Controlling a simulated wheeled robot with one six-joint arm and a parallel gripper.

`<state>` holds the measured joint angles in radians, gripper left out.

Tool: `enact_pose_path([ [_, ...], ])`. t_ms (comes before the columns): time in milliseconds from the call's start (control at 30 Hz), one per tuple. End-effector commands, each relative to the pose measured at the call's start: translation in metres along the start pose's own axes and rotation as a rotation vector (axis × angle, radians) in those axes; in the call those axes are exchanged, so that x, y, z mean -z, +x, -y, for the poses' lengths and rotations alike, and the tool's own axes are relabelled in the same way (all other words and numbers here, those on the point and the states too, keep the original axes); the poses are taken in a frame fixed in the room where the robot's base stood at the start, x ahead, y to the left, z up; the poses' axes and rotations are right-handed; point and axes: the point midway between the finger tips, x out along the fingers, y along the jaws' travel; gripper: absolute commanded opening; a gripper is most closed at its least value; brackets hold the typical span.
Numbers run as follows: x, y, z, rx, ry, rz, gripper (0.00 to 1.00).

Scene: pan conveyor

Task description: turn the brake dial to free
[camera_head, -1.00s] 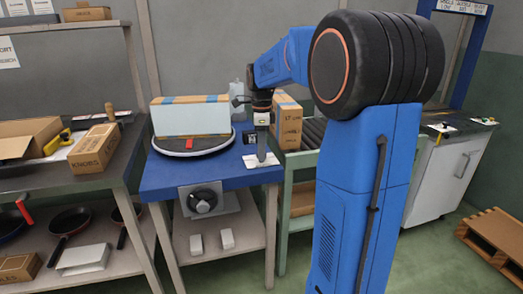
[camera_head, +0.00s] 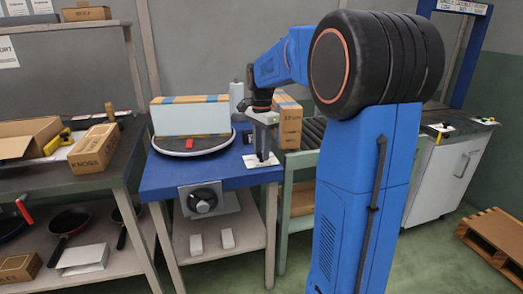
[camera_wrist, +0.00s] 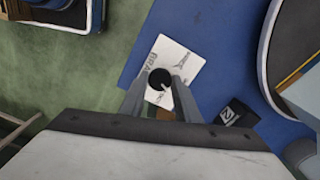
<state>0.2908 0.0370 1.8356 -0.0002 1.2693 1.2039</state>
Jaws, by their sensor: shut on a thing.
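The brake dial is a small black round knob (camera_wrist: 160,79) on a white label plate (camera_wrist: 178,60) at the blue table's corner. The plate also shows in the head view (camera_head: 262,170), under my gripper. My gripper (camera_head: 263,158) points straight down over it. In the wrist view, my gripper (camera_wrist: 159,88) has one finger on either side of the knob and is shut on it. Lettering on the plate is partly visible but too small to read surely. I cannot tell which mark the dial points to.
A blue table (camera_head: 160,182) carries a round turntable (camera_head: 221,146) with a taped box (camera_head: 190,115) on it. A small black block (camera_wrist: 235,118) stands near the plate. A second black knob (camera_head: 203,200) is on the table's front panel. A carton (camera_head: 288,122) stands close right of my gripper.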

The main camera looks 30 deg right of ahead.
Motion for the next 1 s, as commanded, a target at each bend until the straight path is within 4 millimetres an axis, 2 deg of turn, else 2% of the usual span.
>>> enact_pose_path([
  [1000, 0.0001, -0.0008, 0.0004, 0.002, -0.962, -0.001, 0.07],
])
